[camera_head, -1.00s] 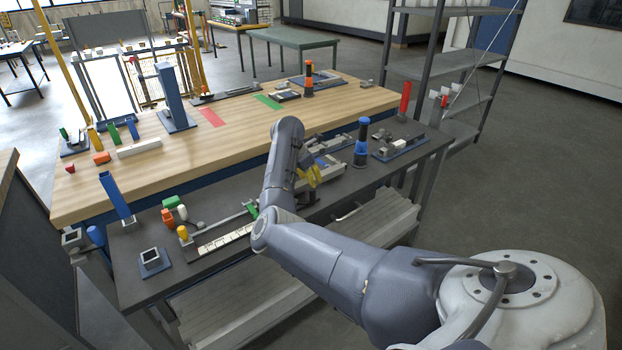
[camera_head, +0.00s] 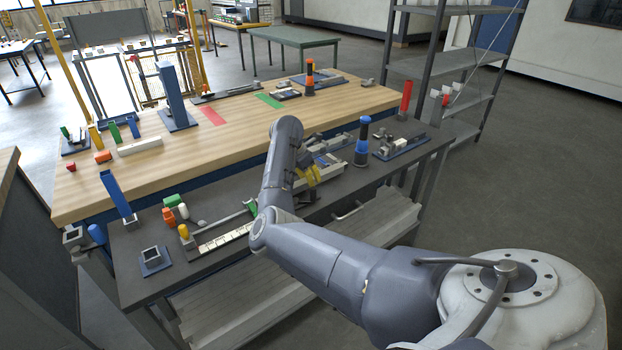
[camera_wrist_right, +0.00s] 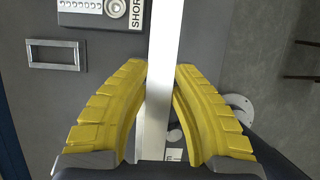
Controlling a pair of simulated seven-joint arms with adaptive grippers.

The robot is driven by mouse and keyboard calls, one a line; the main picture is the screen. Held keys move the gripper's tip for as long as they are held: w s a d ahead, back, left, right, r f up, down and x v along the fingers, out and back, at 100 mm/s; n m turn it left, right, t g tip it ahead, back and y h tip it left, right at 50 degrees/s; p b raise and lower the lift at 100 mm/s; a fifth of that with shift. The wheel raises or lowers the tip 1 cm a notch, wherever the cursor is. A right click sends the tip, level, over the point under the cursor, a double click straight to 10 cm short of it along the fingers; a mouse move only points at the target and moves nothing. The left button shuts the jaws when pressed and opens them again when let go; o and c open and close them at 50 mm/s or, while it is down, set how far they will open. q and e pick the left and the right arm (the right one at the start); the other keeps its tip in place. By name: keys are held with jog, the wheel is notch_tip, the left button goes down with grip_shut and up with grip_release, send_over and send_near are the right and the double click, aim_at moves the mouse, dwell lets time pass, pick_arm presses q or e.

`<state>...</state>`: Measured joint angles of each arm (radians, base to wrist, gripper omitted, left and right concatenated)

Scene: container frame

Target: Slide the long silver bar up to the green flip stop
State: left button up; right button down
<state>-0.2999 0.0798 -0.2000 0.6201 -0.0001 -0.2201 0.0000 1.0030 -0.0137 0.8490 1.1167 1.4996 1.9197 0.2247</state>
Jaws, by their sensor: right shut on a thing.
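In the right wrist view the long silver bar (camera_wrist_right: 160,80) runs top to bottom between the yellow fingers of my right gripper (camera_wrist_right: 160,72). The gripper is shut on it. In the head view my right gripper (camera_head: 309,173) shows as yellow fingers beyond my arm, low over the dark bench. There my arm hides much of the bar. The green flip stop (camera_head: 252,208) is left of my forearm, partly hidden by it, at the far end of a white scale (camera_head: 222,240). The gap between bar and stop cannot be seen. My left gripper is out of view.
A blue-and-black post (camera_head: 362,145) stands right of the gripper on the dark bench (camera_head: 290,225). Coloured handles and a square socket block (camera_head: 152,259) are at the left. A wooden table (camera_head: 240,140) stands behind. The wrist view shows a plate marked SHORT (camera_wrist_right: 115,10).

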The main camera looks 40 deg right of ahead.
jog(key=shift+a, duration=0.3)
jog(key=c, duration=0.5)
grip_release()
jog(key=shift+r, duration=3.5)
